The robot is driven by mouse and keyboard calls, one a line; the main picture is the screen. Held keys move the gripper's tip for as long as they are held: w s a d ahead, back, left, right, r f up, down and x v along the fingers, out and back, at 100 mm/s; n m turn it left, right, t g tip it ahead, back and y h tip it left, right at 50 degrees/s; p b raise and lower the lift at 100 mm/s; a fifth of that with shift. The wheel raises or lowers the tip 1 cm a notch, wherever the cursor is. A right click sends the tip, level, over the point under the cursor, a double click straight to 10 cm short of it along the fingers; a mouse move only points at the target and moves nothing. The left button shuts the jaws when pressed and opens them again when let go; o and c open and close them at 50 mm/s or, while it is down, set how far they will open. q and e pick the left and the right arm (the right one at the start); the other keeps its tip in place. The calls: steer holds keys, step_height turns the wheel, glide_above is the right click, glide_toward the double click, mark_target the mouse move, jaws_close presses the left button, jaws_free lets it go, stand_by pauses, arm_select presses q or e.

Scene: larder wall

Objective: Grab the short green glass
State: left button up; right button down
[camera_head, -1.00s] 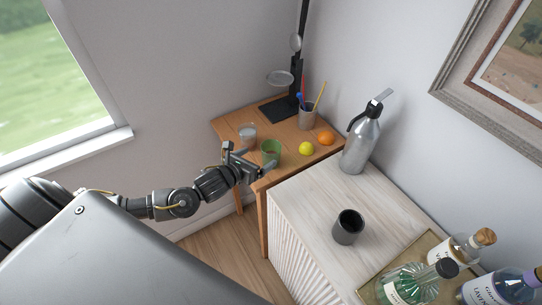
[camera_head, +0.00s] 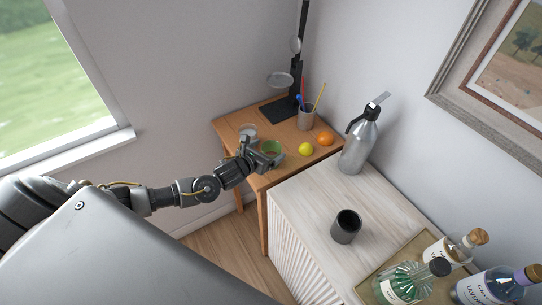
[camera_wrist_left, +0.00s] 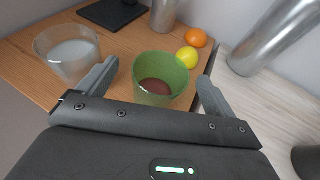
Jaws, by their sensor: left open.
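The short green glass (camera_head: 271,146) stands upright on the small wooden table, partly hidden behind my left gripper (camera_head: 267,160) in the head view. In the left wrist view the green glass (camera_wrist_left: 160,80) holds something dark reddish at its bottom. My left gripper (camera_wrist_left: 155,88) is open. Its fingers reach toward the glass, one on each side, and the glass sits between and slightly beyond the fingertips. I see no grip on it. My right gripper is not in view.
A clear glass (camera_wrist_left: 68,52) stands left of the green one. A lemon (camera_head: 306,149), an orange (camera_head: 326,138) and a pencil cup (camera_head: 306,118) are on the same wooden table (camera_head: 236,126). A steel siphon (camera_head: 359,148) and dark cup (camera_head: 347,226) stand on the white cabinet.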

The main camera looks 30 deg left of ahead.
mark_target(276, 144)
arm_select(q)
steer(key=p+x, duration=0.1)
steer(key=x, duration=0.2)
steer(key=shift+w+d+p, duration=0.15)
steer(key=shift+w+p, duration=0.1)
steer(key=shift+p, duration=0.05)
steer(key=shift+w+f, duration=0.3)
steer(key=shift+w, duration=0.15)
steer(key=shift+c, duration=0.2)
steer(key=c, duration=1.3)
steer(key=shift+o, duration=0.2)
steer(key=shift+r, duration=0.15)
